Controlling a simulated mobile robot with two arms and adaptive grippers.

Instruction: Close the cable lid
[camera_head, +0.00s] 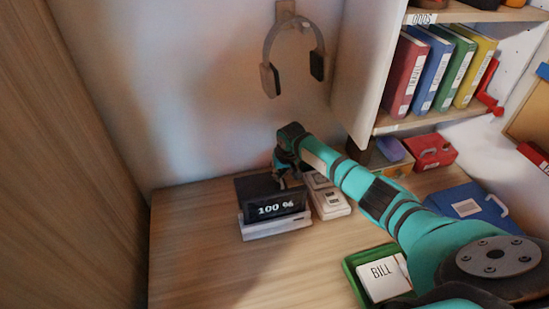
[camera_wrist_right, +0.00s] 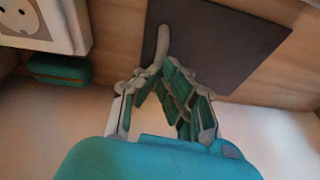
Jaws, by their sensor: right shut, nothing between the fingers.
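My left gripper is out of view.
A white socket unit (camera_head: 331,204) stands close to the right of the box; it also shows in the right wrist view (camera_wrist_right: 45,22). A green tray (camera_head: 350,270) with a "BILL" card and a blue case (camera_head: 468,203) are further right. The desk's front left is clear.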

